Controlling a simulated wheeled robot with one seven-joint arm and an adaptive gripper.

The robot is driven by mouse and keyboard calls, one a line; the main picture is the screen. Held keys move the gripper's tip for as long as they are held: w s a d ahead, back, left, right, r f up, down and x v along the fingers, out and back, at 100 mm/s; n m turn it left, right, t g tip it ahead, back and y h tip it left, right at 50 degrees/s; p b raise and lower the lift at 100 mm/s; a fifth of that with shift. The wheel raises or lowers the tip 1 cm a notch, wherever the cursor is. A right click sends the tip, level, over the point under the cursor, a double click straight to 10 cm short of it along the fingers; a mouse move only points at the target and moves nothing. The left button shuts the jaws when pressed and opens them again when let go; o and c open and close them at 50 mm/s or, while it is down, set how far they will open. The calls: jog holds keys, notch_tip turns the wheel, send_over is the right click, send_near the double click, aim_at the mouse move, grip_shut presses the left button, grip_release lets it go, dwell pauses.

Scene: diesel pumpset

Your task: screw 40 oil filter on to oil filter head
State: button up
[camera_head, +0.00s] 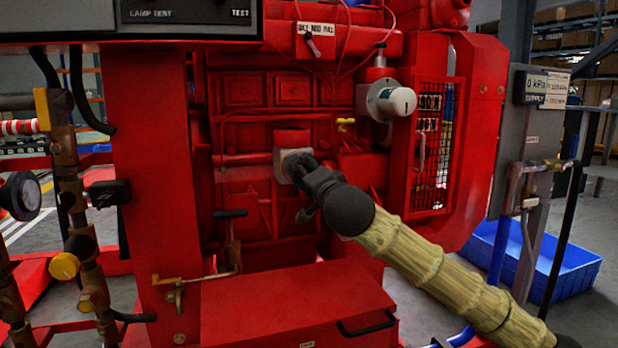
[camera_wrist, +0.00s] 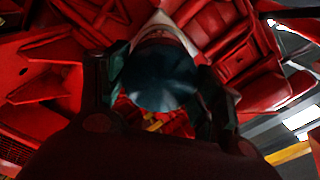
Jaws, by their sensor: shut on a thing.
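The oil filter (camera_head: 285,160) is a short, pale grey cylinder at the engine's side, below a red block that looks like the oil filter head (camera_head: 291,138). My gripper (camera_head: 298,172) is shut on the filter from the front right. In the wrist view the filter's dark round end (camera_wrist: 160,80) faces me between the two fingers. A pale collar (camera_wrist: 168,32) shows behind it. The filter's top is at or very near the head, but I cannot tell whether they touch or the thread is engaged. My fingers partly hide the filter.
A white cylinder (camera_head: 395,102) sticks out of the engine at upper right. A mesh guard (camera_head: 435,150) stands right of it. A red box (camera_head: 300,305) with a black handle lies below my arm. Brass pipes and valves (camera_head: 75,240) stand left. A blue bin (camera_head: 560,250) is on the floor.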

jog(key=m+p, duration=0.1)
jog(key=m, duration=0.3)
jog(key=shift+m, duration=0.3)
jog(key=m, duration=0.4)
jog(key=shift+f+p, duration=0.15)
jog(key=shift+p, duration=0.2)
jog(key=m, duration=0.4)
jog(key=shift+m, duration=0.3)
jog(key=m, duration=0.4)
jog(key=shift+a+f+m, duration=0.1)
jog(key=shift+m, duration=0.2)
jog(key=m, duration=0.8)
jog(key=shift+m+b, duration=0.3)
jog(key=shift+m, duration=0.1)
